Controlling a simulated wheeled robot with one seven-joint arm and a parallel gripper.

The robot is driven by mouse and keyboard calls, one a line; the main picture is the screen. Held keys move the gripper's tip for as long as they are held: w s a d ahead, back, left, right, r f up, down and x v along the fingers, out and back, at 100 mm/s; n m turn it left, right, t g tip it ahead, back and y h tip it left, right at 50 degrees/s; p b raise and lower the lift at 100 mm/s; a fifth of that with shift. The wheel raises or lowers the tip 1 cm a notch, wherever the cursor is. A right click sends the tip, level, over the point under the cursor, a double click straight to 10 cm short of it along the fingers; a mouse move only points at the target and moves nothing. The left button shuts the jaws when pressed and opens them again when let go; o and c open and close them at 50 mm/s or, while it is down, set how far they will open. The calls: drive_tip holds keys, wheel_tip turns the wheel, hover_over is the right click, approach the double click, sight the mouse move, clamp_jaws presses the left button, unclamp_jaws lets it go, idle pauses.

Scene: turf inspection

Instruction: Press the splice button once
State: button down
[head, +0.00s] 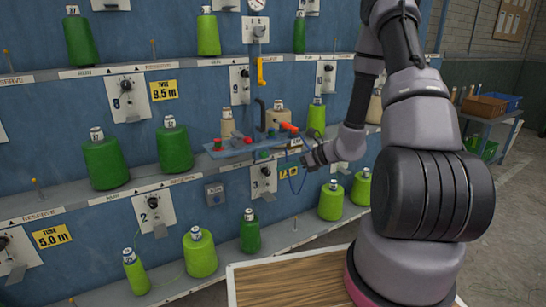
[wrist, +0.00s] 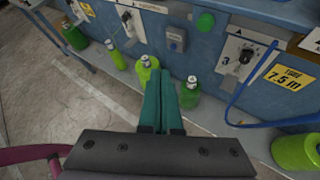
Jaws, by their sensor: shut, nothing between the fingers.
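A blue-grey splicer shelf (head: 238,148) with red and green knobs and an orange-red lever (head: 289,127) juts from the rack. A small grey box with a round button (head: 214,194) is on the blue panel below it; it also shows in the wrist view (wrist: 176,39). No label I can read says which one is the splice button. My gripper (head: 312,160) is at the right end of the shelf in the head view. In the wrist view its teal fingers (wrist: 164,78) are shut and empty, pointing towards the lower rack, apart from the grey box.
Green yarn cones (head: 106,160) stand on the rack shelves, some close beyond my fingertips in the wrist view (wrist: 189,92). A blue cable (wrist: 240,98) hangs at the right of the wrist view. A wooden-topped surface (head: 290,280) lies in front; open floor is at the right.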

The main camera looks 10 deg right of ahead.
sight(264, 155)
drive_tip(key=shift+d, duration=0.1)
drive_tip(key=shift+w, duration=0.15)
drive_tip(key=w+a, duration=0.2)
drive_tip(key=w, duration=0.6)
drive_tip(key=shift+a, duration=0.4)
drive_tip(key=shift+w, duration=0.15)
idle(1.7)
drive_tip(key=shift+w+a, duration=0.1)
drive_tip(key=shift+w, duration=0.2)
drive_tip(key=shift+w+a, duration=0.2)
drive_tip(key=shift+w, duration=0.35)
idle(0.8)
drive_tip(key=shift+s, duration=0.15)
drive_tip(key=shift+s+d, duration=0.3)
drive_tip(key=shift+s, duration=0.45)
drive_tip(key=shift+s, duration=0.1)
